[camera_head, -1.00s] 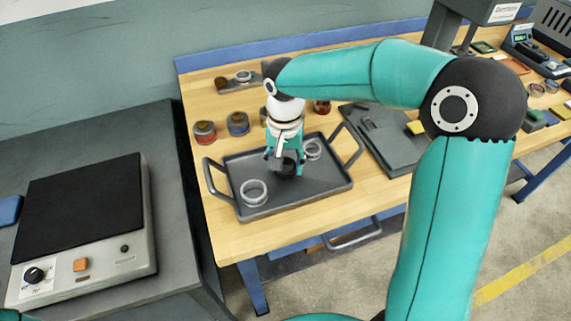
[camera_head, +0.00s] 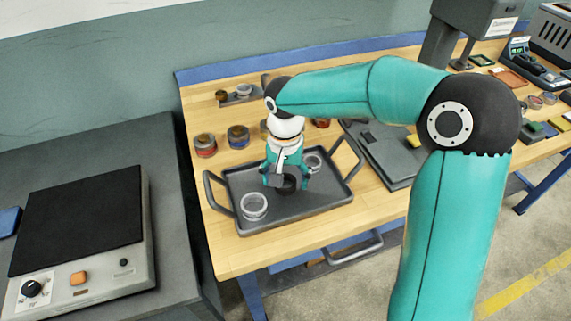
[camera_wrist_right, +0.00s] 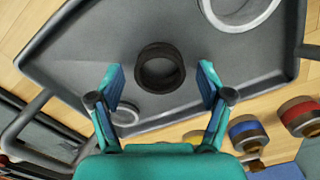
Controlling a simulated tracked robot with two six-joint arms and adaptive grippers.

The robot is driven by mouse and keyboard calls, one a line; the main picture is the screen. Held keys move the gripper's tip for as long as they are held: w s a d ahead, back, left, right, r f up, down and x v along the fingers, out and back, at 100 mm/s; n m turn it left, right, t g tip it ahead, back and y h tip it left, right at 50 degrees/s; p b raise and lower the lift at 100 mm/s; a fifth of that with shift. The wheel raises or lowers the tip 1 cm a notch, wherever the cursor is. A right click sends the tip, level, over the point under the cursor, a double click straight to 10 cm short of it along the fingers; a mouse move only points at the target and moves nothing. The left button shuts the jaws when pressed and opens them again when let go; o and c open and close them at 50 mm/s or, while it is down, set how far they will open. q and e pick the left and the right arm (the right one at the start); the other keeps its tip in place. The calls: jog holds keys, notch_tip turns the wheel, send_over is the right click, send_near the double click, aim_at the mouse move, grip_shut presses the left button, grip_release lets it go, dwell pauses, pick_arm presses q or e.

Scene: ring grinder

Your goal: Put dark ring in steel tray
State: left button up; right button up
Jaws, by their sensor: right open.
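The dark ring (camera_wrist_right: 160,68) stands in the steel tray (camera_wrist_right: 75,60), between and just beyond the fingertips of my right gripper (camera_wrist_right: 160,85) in the wrist view. That gripper is open and apart from the ring on both sides. In the head view the right gripper (camera_head: 288,180) is low over the middle of the tray (camera_head: 315,198), with the dark ring (camera_head: 288,184) partly hidden by it. A light ring (camera_head: 254,207) sits in the tray's left part and another light ring (camera_head: 314,162) in its right part. My left gripper is not in view.
Several jars, including a red one (camera_head: 205,146) and a blue one (camera_head: 238,136), stand behind the tray. A small dark holder with rings (camera_head: 240,95) is farther back. A grey case (camera_head: 385,155) lies right of the tray. A hotplate-like device (camera_head: 80,225) stands at left.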

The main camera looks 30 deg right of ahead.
notch_tip(320, 180, up, 12)
jog(key=shift+p, duration=0.4)
jog(key=shift+f, duration=0.1)
dwell(0.4)
